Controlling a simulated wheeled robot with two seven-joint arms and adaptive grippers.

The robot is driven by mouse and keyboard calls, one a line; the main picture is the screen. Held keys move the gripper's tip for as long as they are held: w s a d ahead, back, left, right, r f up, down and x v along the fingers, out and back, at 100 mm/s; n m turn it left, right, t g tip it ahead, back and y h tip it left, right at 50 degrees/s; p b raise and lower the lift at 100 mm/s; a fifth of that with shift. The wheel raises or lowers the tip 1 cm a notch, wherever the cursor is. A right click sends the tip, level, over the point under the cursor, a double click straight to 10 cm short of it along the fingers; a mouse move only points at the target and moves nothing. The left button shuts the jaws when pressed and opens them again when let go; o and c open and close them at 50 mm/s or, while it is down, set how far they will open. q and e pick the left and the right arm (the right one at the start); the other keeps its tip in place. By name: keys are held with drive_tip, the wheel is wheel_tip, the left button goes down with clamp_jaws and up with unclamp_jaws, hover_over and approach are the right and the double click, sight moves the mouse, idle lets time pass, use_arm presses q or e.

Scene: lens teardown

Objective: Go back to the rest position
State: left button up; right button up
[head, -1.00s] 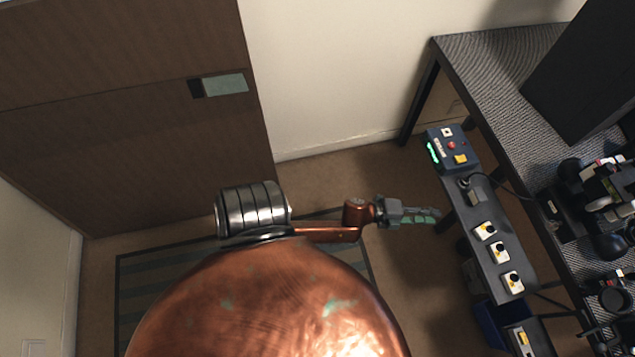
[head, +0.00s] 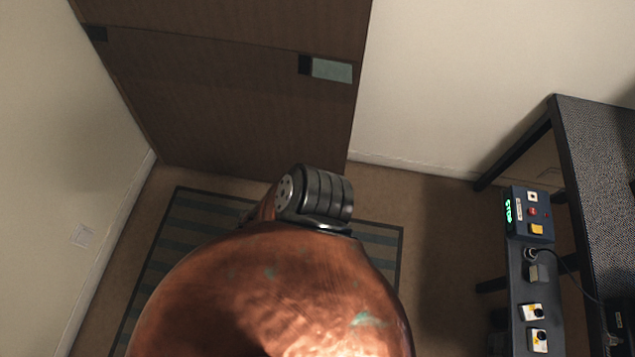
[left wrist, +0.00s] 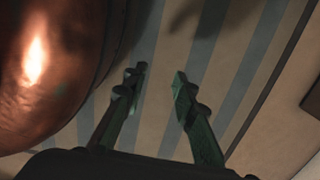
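My left gripper (left wrist: 160,85) shows in the left wrist view. Its two greenish fingers stand apart with nothing between them, above the striped mat (left wrist: 228,100). My rounded copper-coloured body is close beside it at the left of that view. In the head view the same copper body and a dark ribbed joint fill the lower middle. Neither gripper shows in the head view now.
A brown door (head: 220,95) with a pale plate stands ahead, and the striped mat lies before it (head: 385,245). At the right are a dark table (head: 600,165) and a narrow shelf with a control box (head: 528,213). Carpet between mat and shelf is clear.

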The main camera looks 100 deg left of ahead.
use_arm(q)
drive_tip(key=shift+w, duration=0.1)
idle(0.4)
